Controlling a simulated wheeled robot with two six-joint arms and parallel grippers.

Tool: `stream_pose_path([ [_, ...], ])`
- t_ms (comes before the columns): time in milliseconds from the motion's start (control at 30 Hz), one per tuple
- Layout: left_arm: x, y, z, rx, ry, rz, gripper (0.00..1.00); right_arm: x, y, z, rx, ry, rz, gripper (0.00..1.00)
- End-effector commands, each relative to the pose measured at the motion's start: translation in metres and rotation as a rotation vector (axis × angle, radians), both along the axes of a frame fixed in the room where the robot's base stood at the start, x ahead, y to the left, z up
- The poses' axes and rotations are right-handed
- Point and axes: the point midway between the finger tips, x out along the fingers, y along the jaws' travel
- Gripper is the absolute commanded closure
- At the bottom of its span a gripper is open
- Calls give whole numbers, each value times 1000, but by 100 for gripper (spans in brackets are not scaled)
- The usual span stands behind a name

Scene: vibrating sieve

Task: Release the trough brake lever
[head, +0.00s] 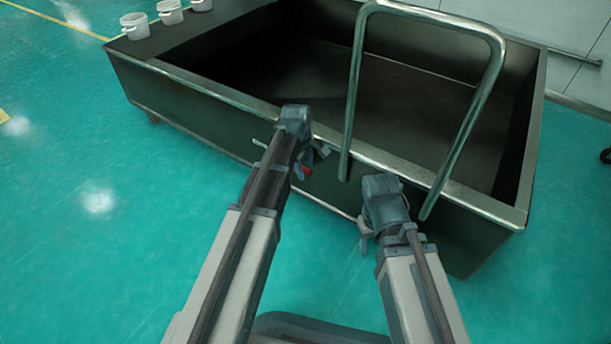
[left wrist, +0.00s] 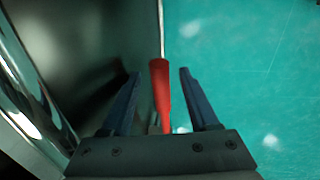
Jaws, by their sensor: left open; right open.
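The brake lever is a thin metal rod with a red handle. In the left wrist view the red handle (left wrist: 160,95) lies between the two fingers of my left gripper (left wrist: 158,80), with a gap on each side. In the head view a small part of the red handle (head: 306,170) shows beside my left gripper (head: 312,160), by the front wall of the trough (head: 215,118); the rest is hidden by my arm. My left gripper is open around the handle. My right gripper (head: 365,240) is open and empty, low in front of the trough wall.
A large metal hoop handle (head: 355,90) rises from the trough's front rim, close to both my arms. Several white buckets (head: 135,26) stand on the trough's far left ledge. The green floor (head: 90,230) at the left is clear.

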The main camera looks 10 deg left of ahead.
Motion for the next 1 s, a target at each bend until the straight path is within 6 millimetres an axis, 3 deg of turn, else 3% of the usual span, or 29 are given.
stream_pose_path([
  [67,1,0,-8,0,0,0,39,0,0,-8,0,-1,0,50],
  [367,1,0,-8,0,0,0,39,0,0,-8,0,-1,0,50],
  [700,2,0,-8,0,0,0,99,0,0,-8,0,-1,1,50],
  [1000,1,0,-8,0,0,0,100,0,0,-8,0,-1,1,50],
])
